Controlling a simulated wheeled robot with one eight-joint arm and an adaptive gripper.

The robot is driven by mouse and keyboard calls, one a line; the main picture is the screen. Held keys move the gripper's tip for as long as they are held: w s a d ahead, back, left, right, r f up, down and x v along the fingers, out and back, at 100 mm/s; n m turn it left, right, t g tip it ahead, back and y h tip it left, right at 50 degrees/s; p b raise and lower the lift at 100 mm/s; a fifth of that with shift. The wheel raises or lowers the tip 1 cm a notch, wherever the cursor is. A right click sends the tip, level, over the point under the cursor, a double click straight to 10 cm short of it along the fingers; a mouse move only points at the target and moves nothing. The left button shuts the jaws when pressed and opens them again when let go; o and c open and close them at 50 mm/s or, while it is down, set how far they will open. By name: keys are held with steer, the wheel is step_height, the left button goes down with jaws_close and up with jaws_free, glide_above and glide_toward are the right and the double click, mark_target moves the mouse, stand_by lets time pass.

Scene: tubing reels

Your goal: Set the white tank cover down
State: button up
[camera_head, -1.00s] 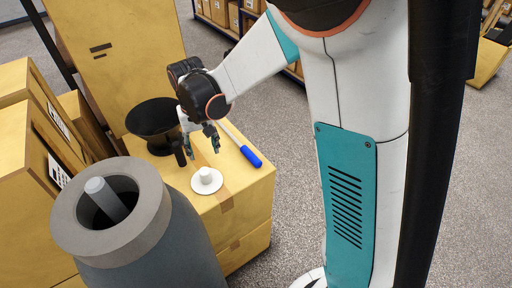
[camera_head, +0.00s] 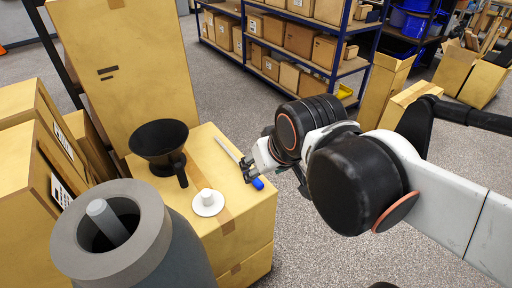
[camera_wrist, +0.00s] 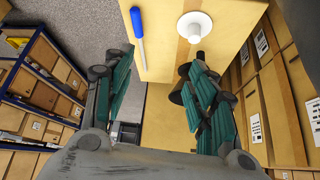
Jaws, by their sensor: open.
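The white tank cover (camera_head: 208,203), a round disc with a raised knob, lies flat, knob up, on top of a cardboard box (camera_head: 240,200). It also shows in the wrist view (camera_wrist: 195,26), past the fingertips. My gripper (camera_head: 254,170) is open and empty, to the right of the cover and apart from it, over the box's right edge by the blue-handled tool. In the wrist view its two fingers (camera_wrist: 160,72) are spread wide with nothing between them. The grey tank (camera_head: 140,240) stands front left with its mouth open and a pale tube upright inside.
A black funnel (camera_head: 158,142) with a handle stands on the box behind the cover. A blue-handled tool (camera_head: 257,183) lies at the box's right edge. Tall cartons (camera_head: 125,60) crowd the left and back. Shelving (camera_head: 285,40) stands far behind open grey floor.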

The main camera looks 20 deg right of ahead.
steer(key=shift+s+d+f+t, duration=0.1)
steer(key=shift+s+d+t, duration=0.1)
steer(key=shift+s, duration=0.3)
steer(key=shift+s+d+t, duration=0.2)
steer(key=shift+s, duration=0.3)
steer(key=shift+a, duration=0.1)
stand_by(0.6)
